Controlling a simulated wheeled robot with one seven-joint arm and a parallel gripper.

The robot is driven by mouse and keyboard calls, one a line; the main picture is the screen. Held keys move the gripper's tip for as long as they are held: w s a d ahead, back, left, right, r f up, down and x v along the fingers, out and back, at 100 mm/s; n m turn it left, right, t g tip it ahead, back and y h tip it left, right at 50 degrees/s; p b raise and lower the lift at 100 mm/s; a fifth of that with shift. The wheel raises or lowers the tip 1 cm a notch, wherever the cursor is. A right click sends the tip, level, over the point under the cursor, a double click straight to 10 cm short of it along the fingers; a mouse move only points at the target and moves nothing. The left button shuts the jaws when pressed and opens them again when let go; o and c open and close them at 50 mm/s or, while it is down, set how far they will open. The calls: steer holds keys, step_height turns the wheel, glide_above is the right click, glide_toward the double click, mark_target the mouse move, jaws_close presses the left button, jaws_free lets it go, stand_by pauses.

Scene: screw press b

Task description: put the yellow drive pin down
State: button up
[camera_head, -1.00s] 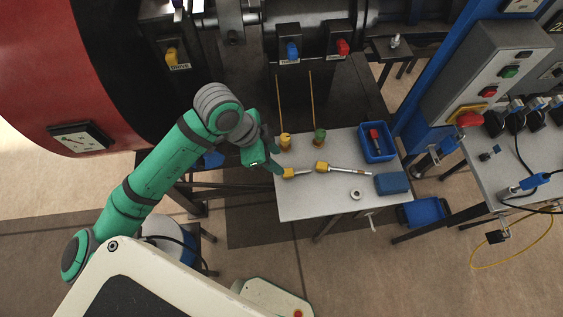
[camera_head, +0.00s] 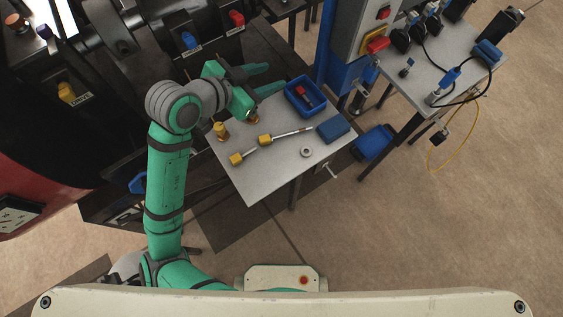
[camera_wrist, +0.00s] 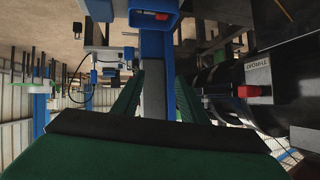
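A small yellow-headed pin (camera_head: 236,158) lies at the left side of the grey table, its short shaft pointing right; I take it for the yellow drive pin. Another yellow piece (camera_head: 67,93) sits above a DRIVE label on the dark machine at left. My gripper (camera_head: 275,77) is above the table's back edge, away from the lying pin. Its two green fingers are apart with nothing between them; they also show apart in the wrist view (camera_wrist: 155,95). The wrist view does not show the pin.
The grey table (camera_head: 260,188) also holds a long yellow-headed tool (camera_head: 290,133), an upright yellow peg (camera_head: 220,131), a ring (camera_head: 306,152), a blue block (camera_head: 333,128) and a blue bin (camera_head: 305,96). My gripper partly hides another peg. A blue post (camera_wrist: 153,90) stands ahead in the wrist view.

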steer(key=w+d+r+n+t, duration=0.5)
steer(key=d+r+n+t, duration=0.1)
steer(key=d+n+t, duration=0.25)
steer(key=s+f+n+y, duration=0.8)
steer(key=s+f, duration=0.6)
steer(key=f, duration=0.4)
steer(key=s+a+f+m+g, duration=0.1)
steer(key=s+a+f+m, duration=0.1)
steer(key=s, duration=0.9)
steer(key=s+a+f+m+g, duration=0.1)
steer(key=s+a+f+m, duration=0.1)
steer(key=s, duration=1)
steer(key=shift+s+a+f+m, duration=0.35)
steer(key=shift+f+m, duration=0.2)
steer(key=shift+m, duration=0.5)
steer(key=shift+w, duration=0.1)
